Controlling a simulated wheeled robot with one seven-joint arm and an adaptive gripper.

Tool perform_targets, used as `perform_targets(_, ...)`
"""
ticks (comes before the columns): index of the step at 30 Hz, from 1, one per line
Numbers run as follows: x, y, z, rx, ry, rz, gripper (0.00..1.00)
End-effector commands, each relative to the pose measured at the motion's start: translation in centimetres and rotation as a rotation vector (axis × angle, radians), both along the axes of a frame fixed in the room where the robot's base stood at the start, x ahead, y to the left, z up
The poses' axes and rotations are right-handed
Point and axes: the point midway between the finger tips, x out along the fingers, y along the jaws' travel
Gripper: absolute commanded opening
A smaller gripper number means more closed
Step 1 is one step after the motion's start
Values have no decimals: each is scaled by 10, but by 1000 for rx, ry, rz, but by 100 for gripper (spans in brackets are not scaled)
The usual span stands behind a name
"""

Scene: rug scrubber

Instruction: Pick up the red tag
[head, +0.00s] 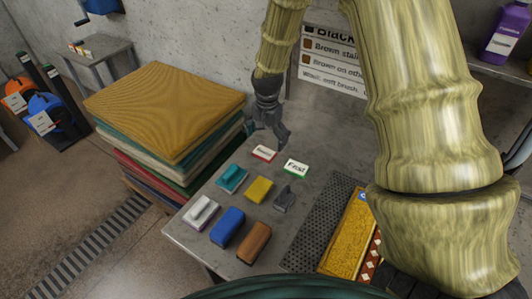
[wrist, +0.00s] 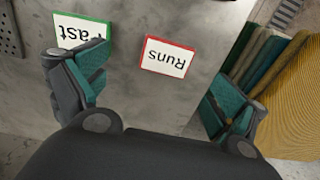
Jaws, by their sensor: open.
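The red tag (head: 264,153) is a small white card with a red border lying on the grey table, near its back. In the wrist view the red tag (wrist: 167,56) reads "Runs" upside down and lies between and beyond my fingers. My gripper (head: 268,136) is open and empty, just above and behind the tag in the head view. In the wrist view my gripper (wrist: 160,98) has its fingers wide apart, not touching the tag. A green-bordered tag reading "Fast" (head: 296,168) lies to the right; it also shows in the wrist view (wrist: 82,33), partly behind the left finger.
Several brushes and sponges, including a blue one (head: 228,227) and a yellow one (head: 259,190), lie on the table (head: 185,232) in front of the tags. A stack of folded rugs (head: 165,105) stands at left. A perforated dark mat (head: 325,222) lies at right.

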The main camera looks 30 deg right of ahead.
Motion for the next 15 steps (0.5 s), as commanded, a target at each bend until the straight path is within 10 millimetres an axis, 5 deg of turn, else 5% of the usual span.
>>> perform_targets(15, -1, 3, -42, 0, 7, 1, 96)
